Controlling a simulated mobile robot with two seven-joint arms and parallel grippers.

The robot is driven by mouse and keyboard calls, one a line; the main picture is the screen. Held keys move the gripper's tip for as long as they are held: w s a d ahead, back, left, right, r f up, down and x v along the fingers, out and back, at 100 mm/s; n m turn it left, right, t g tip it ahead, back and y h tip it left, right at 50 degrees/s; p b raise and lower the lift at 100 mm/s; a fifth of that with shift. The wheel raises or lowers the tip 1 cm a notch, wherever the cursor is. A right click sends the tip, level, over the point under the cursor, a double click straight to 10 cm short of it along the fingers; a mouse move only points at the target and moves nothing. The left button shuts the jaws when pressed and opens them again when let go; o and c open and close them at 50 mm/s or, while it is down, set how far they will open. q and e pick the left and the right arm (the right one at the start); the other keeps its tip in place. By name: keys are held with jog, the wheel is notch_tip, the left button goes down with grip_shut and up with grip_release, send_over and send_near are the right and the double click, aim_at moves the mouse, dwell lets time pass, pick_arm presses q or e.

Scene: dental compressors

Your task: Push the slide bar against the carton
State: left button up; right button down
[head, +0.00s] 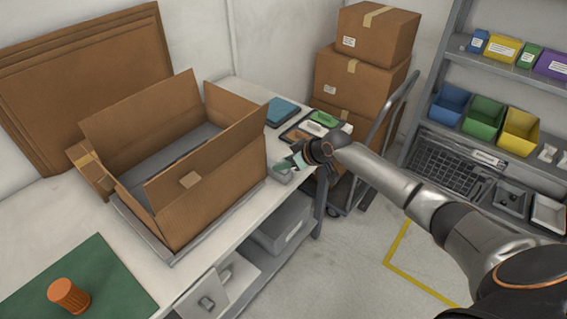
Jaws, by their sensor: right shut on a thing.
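An open brown carton (210,207) with raised flaps stands on the white table. A grey metal frame or tray edge (140,219) runs along its base. My right gripper (290,163) is at the table's front edge, just right of the carton. It is shut on a small grey piece (280,174), mostly covered by the fingers. I cannot tell whether this piece is part of the slide bar, and no other bar shows clearly. A narrow gap seems to lie between the piece and the carton. My left gripper is out of view.
An orange ribbed cylinder (69,295) stands on a green mat (110,278). A tray of small packs (316,127) and a blue item (283,112) lie behind my right gripper. Stacked boxes (360,80) stand on a hand truck beside a shelf with colored bins (483,117).

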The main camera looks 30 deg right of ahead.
jog(key=shift+s+a+f, duration=0.1)
jog(key=shift+a+f, duration=0.05)
jog(key=shift+a, duration=0.15)
jog(key=c, duration=0.6)
grip_release()
jog(key=shift+o, duration=0.2)
jog(key=shift+d+r, duration=0.15)
jog(key=shift+r, duration=0.05)
jog(key=shift+s+r, duration=0.2)
jog(key=v, duration=1.1)
jog(key=shift+s+r, duration=0.25)
jog(key=shift+d, duration=0.15)
